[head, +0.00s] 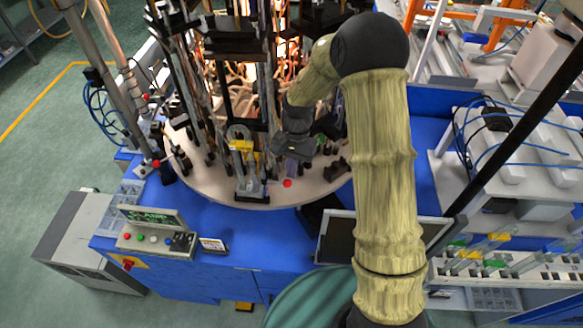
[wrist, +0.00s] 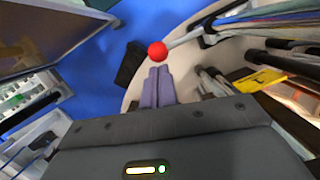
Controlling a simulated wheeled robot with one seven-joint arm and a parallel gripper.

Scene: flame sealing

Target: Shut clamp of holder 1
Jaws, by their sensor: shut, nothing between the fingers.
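A holder with a yellow part (head: 242,146) stands at the front rim of the round plate in the head view. Its yellow part also shows at the right of the wrist view (wrist: 262,86). A red ball knob (head: 287,183) is just right of the holder's foot; in the wrist view the knob (wrist: 157,51) sits on the end of a pale metal rod running right to the holder. My gripper (head: 291,168) points down beside the holder. Its purple-grey fingers (wrist: 157,70) are shut and empty, with the tips close to the knob. I cannot tell whether they touch.
The round plate (head: 215,190) carries several more holders and rods behind. A control box (head: 155,240) with coloured buttons stands front left on the blue table (head: 225,228). A dark monitor (head: 338,240) is front right, beside my arm. Tube racks (head: 530,262) stand at the right.

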